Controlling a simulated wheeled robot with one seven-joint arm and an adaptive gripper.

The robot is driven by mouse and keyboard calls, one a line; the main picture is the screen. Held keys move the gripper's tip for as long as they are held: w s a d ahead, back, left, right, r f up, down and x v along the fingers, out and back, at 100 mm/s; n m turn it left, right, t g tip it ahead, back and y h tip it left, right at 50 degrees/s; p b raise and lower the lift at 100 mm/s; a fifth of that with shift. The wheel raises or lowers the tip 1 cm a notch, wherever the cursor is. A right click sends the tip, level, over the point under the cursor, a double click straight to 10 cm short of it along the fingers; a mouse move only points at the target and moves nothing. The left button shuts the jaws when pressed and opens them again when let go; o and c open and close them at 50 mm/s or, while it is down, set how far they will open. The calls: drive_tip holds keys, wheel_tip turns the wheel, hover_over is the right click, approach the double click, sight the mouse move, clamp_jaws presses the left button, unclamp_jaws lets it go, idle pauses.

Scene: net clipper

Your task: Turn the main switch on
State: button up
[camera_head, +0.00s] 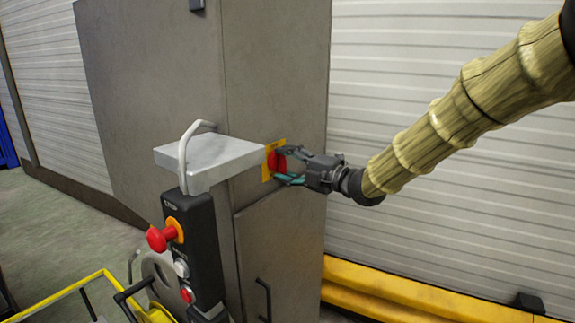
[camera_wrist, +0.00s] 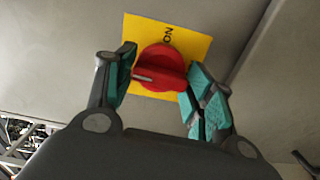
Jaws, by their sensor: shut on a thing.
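The main switch is a red rotary knob (camera_wrist: 161,67) on a yellow plate (camera_wrist: 190,42) fixed to a grey cabinet. The word "ON" shows at the plate's upper edge in the wrist view. The knob's ridge lies nearly level across the picture, with a pale mark at its left end. In the head view the knob (camera_head: 276,162) is partly hidden by my fingers. My gripper (camera_wrist: 157,84) is at the switch, with one teal-padded finger on each side of the knob. It is shut on the knob.
The grey cabinet (camera_head: 275,75) stands in front of a white slatted wall (camera_head: 440,85). A control box (camera_head: 190,240) with a red stop button (camera_head: 158,238) and a light grey shelf (camera_head: 215,155) stand left of my gripper. A yellow barrier (camera_head: 400,292) runs low at right.

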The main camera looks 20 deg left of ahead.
drive_tip(key=m, duration=0.3)
drive_tip(key=shift+m, duration=0.3)
drive_tip(key=m, duration=0.4)
drive_tip(key=shift+m+p, duration=0.3)
drive_tip(key=shift+p, duration=0.05)
drive_tip(key=m+p, duration=0.2)
drive_tip(key=m, duration=0.2)
drive_tip(key=shift+r+m, duration=0.1)
drive_tip(key=shift+m, duration=0.2)
drive_tip(key=shift+m+p, duration=1)
drive_tip(key=shift+m, duration=1.2)
drive_tip(key=o, duration=1)
drive_tip(key=shift+d, duration=0.1)
